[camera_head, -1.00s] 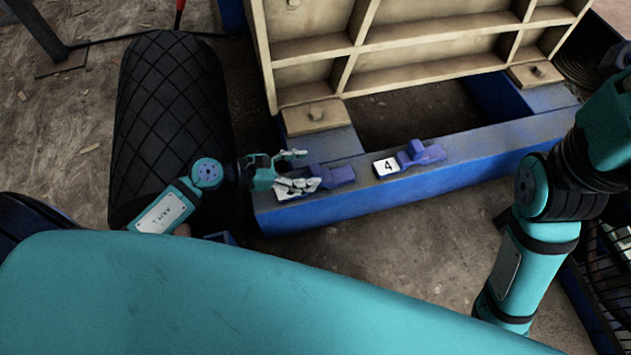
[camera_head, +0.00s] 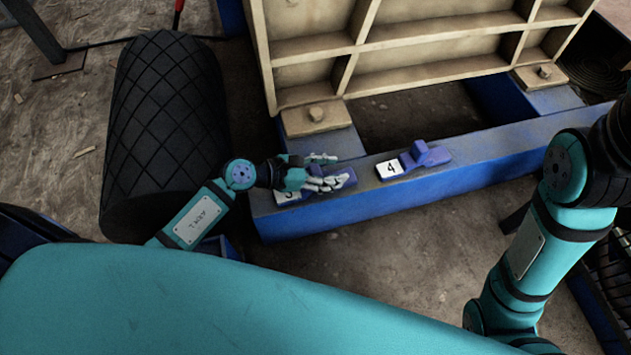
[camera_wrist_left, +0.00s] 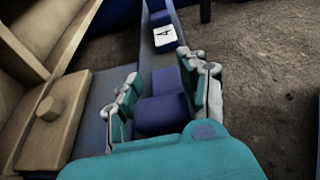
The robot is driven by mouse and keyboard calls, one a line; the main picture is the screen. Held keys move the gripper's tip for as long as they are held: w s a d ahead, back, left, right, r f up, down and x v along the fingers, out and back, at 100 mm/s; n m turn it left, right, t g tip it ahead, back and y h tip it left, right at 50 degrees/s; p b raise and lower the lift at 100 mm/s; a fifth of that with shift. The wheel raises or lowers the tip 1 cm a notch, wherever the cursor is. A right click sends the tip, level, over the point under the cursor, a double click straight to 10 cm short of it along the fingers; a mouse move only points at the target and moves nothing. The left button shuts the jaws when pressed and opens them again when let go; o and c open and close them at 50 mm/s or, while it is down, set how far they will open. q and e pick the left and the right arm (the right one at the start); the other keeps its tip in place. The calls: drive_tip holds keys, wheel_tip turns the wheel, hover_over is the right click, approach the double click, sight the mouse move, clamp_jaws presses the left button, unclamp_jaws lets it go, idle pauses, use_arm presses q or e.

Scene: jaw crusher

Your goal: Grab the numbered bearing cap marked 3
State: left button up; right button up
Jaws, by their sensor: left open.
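The bearing cap marked 3 is a small blue-purple block with a white number plate (camera_head: 287,195); it sits on the blue beam (camera_head: 460,165), partly hidden under my left gripper (camera_head: 327,171). In the left wrist view its purple body (camera_wrist_left: 161,110) lies between the two fingers of my left gripper (camera_wrist_left: 160,92), which is open around it. I cannot tell whether the fingers touch it. A similar cap marked 4 (camera_head: 428,154) sits further right on the same beam and shows ahead in the wrist view (camera_wrist_left: 165,38). My right gripper is not in view.
A pale ribbed plate (camera_head: 410,45) rises behind the beam. A bolted block (camera_head: 314,117) stands close behind the left gripper. A black ribbed roller (camera_head: 165,125) lies to the left. The dirt floor in front of the beam (camera_head: 400,240) is clear.

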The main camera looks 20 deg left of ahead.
use_arm(q)
clamp_jaws()
idle(0.6)
